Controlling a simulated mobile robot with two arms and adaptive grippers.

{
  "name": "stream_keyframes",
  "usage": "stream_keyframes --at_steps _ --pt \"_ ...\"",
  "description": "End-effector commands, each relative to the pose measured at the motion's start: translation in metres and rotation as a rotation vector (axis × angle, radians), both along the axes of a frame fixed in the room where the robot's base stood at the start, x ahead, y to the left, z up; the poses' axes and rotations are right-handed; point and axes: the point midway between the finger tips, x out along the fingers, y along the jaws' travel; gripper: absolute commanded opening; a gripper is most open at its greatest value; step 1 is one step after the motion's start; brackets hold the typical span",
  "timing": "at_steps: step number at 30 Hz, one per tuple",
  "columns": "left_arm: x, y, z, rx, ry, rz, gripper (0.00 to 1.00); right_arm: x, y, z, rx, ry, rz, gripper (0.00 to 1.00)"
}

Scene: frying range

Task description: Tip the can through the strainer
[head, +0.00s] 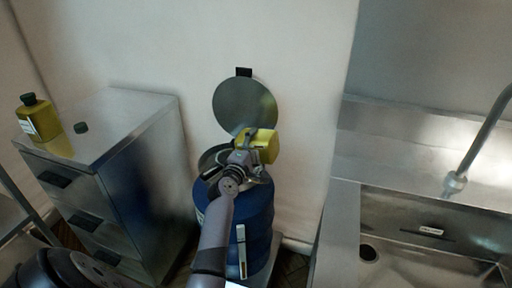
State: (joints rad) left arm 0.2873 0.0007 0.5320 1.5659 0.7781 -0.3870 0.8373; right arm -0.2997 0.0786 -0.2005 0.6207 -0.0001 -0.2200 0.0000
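A yellow can (265,146) lies tipped on its side above the blue drum (257,215). My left gripper (246,150) is at the can's left side and appears shut on it; its fingers are partly hidden by the wrist. A dark round rim (209,158) shows at the drum's top, behind my arm. I cannot tell whether it is the strainer or the drum's opening. A round grey disc (240,104), like a raised lid, stands upright behind the can. Whether anything flows from the can is not visible. My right gripper is not in view.
A steel sink (400,262) with a faucet (456,182) is at right. The wall is close behind the drum.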

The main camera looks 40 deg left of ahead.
Motion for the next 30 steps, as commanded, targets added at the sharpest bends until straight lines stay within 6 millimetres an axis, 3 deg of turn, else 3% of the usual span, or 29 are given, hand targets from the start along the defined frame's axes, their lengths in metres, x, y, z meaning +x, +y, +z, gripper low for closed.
stream_keyframes --at_steps 30 --pt "-0.004 0.019 0.033 -0.415 -0.104 -0.001 0.35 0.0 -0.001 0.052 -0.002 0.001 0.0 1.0"
